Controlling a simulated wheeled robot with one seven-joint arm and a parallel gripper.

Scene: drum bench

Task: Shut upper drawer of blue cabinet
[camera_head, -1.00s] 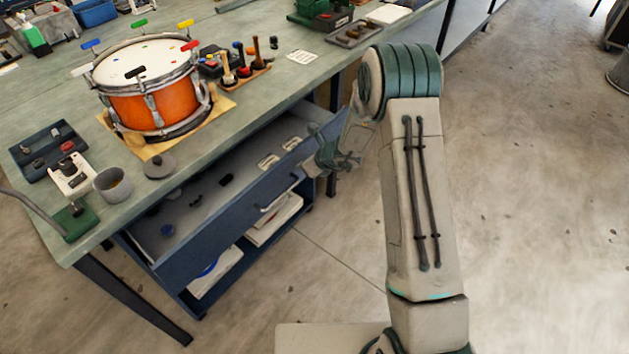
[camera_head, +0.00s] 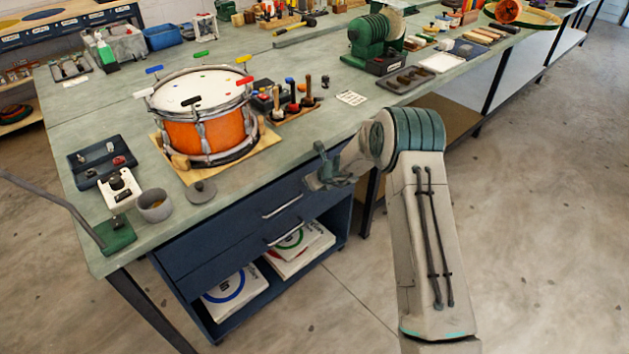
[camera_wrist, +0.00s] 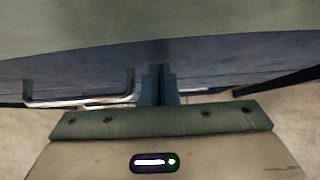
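The blue cabinet (camera_head: 338,222) stands under the bench. Its upper drawer (camera_head: 240,222) has a dark blue front with a pale bar handle (camera_head: 282,206). No drawer interior shows, and the front looks flush or nearly so under the bench edge. A second handle (camera_head: 285,234) sits on the drawer front below. My gripper (camera_head: 318,180) is at the right end of the upper drawer front. In the wrist view my fingertips (camera_wrist: 158,85) are together, empty, against or very near the blue front, right of a handle (camera_wrist: 80,101). Exact contact is hidden.
The bench top (camera_head: 120,235) overhangs just above my gripper. On it stand an orange drum (camera_head: 208,136), a grey cup (camera_head: 154,205) and a tool stand (camera_head: 295,108). Boxes (camera_head: 235,293) lie on the cabinet's open lower shelf. The floor at right is clear.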

